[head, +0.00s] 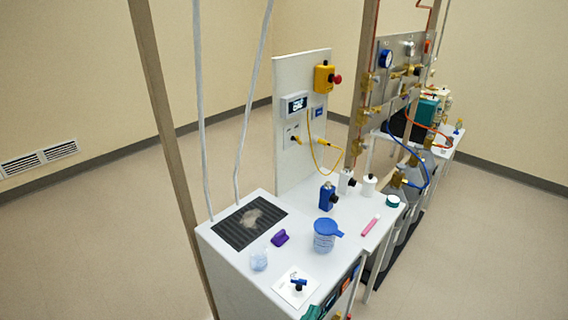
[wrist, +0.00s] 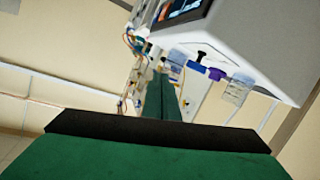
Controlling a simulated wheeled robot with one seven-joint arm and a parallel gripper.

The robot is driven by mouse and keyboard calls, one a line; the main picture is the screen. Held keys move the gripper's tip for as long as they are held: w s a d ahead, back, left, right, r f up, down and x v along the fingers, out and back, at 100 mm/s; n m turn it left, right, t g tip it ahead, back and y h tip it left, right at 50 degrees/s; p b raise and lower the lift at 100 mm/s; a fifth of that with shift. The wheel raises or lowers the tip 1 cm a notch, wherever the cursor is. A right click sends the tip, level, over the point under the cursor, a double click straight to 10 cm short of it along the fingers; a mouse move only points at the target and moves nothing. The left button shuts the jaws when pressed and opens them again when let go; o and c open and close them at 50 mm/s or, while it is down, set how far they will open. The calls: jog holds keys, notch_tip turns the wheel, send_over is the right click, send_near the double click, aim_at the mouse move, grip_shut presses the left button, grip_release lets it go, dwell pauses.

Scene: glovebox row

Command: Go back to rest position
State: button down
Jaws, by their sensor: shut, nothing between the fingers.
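My gripper (wrist: 160,78) shows in the wrist view. Its two green fingers lie together with no gap and nothing between them. They point away over the bench side, apart from the items that show beyond them. In the head view I cannot clearly make out the gripper; a small green part at the bottom edge by the bench front may belong to it.
The white bench (head: 228,263) carries a dark ribbed mat (head: 232,235), a purple item (head: 279,238), a clear beaker (head: 259,261), a blue-lidded jar (head: 325,240), a pink stick (head: 370,225) and a blue bottle (head: 327,197). An upright panel (head: 300,160) stands behind. Floor at left is clear.

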jog(key=s+a+f+n+y, duration=0.3)
jog(key=s+f+y, duration=0.1)
jog(key=s+f, duration=0.35)
jog(key=s+a+f+t+y, duration=0.1)
jog(key=s+a+y, duration=0.2)
jog(key=s, duration=1.7)
jog(key=shift+s+a+f+m+t, duration=0.15)
jog(key=shift+m+t, duration=0.25)
